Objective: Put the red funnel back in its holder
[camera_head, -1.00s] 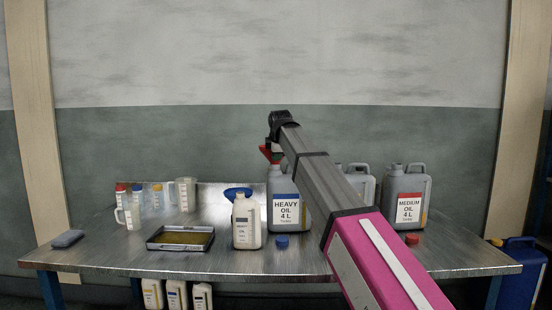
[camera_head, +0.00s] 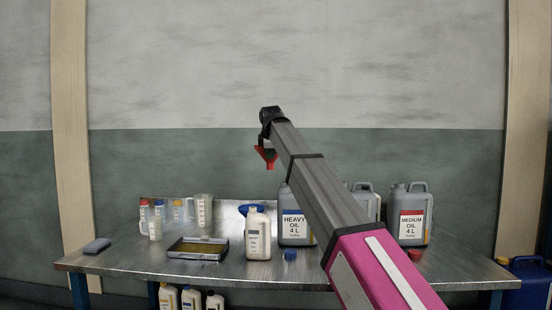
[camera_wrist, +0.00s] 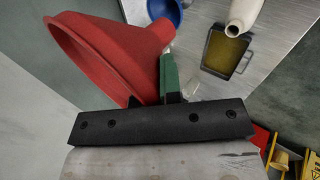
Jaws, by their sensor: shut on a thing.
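The red funnel (camera_head: 266,156) hangs below my gripper (camera_head: 268,140), in the air above the back of the table in the head view. In the wrist view the red funnel (camera_wrist: 105,50) fills the upper left, with its wide mouth towards the left. My gripper (camera_wrist: 160,98) is shut on it; the exact grip spot is partly hidden behind the dark gripper body. A blue funnel (camera_head: 250,210) sits at the back of the table behind a white bottle, and its blue rim (camera_wrist: 165,8) shows in the wrist view. I cannot make out an empty holder for the red funnel.
A metal tray of oil (camera_head: 197,249) lies on the table (camera_head: 130,258). A white bottle (camera_head: 258,236), heavy oil can (camera_head: 296,222) and medium oil can (camera_head: 411,215) stand to its right. Jugs and small bottles (camera_head: 203,210) stand at the back left. The left front is mostly clear.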

